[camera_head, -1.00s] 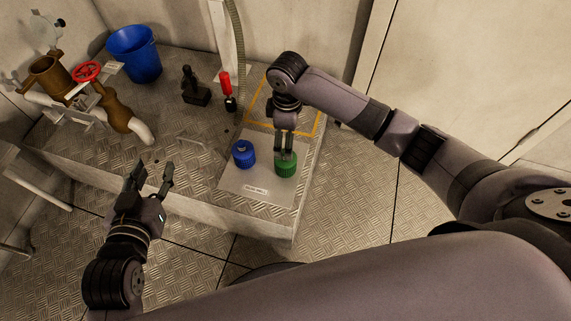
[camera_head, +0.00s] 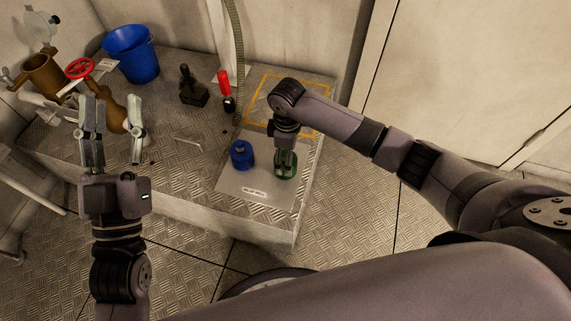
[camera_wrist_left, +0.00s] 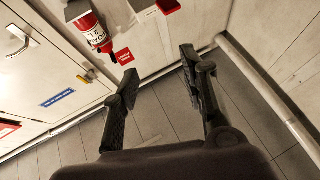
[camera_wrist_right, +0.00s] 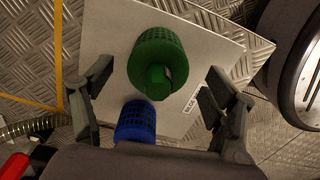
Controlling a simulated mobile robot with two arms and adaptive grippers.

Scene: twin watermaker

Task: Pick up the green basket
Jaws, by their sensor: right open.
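The green basket (camera_wrist_right: 157,58) is a small slotted cylinder with a knob on top. It stands on a light plate (camera_head: 262,199) on the metal bench, and in the head view (camera_head: 287,170) my right gripper mostly covers it. My right gripper (camera_head: 286,160) points down over it; in the right wrist view its open fingers (camera_wrist_right: 158,98) lie to either side of the basket, and I cannot tell whether they touch it. My left gripper (camera_head: 111,150) is open and empty in front of the bench's left part. In the left wrist view its fingers (camera_wrist_left: 160,75) are apart over the floor.
A similar blue basket (camera_head: 242,155) stands close left of the green one on the plate. A blue bucket (camera_head: 132,54), a red valve wheel (camera_head: 80,68), a black stand (camera_head: 193,87) and a red-handled tool (camera_head: 226,90) are further back. A yellow-outlined area (camera_head: 300,85) behind looks bare.

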